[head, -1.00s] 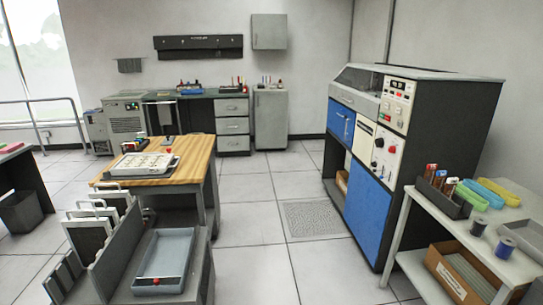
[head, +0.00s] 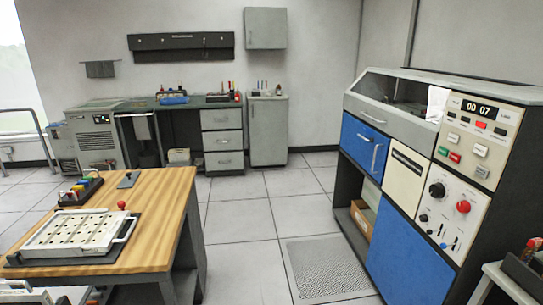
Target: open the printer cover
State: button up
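A tall blue, grey and cream machine (head: 405,175) stands at the right; it looks like the printer, though I see no readable name on it. Its top has a grey sloped hood (head: 388,77) with a dark recess, and white paper (head: 437,103) shows at the right of the recess. A grey front panel with a handle (head: 373,117) lies below the hood. I cannot tell which part is the cover or whether it is shut. A blue panel with a handle (head: 364,145) sits lower. My gripper is not in view.
A wooden-topped table (head: 160,205) with a white tray device (head: 75,232) stands at left front. Open floor (head: 240,225) with a perforated tile (head: 325,265) lies between it and the machine. A side table (head: 505,280) edges in at lower right.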

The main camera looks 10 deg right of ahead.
aim_at(364, 97)
jog(key=i, duration=1.85)
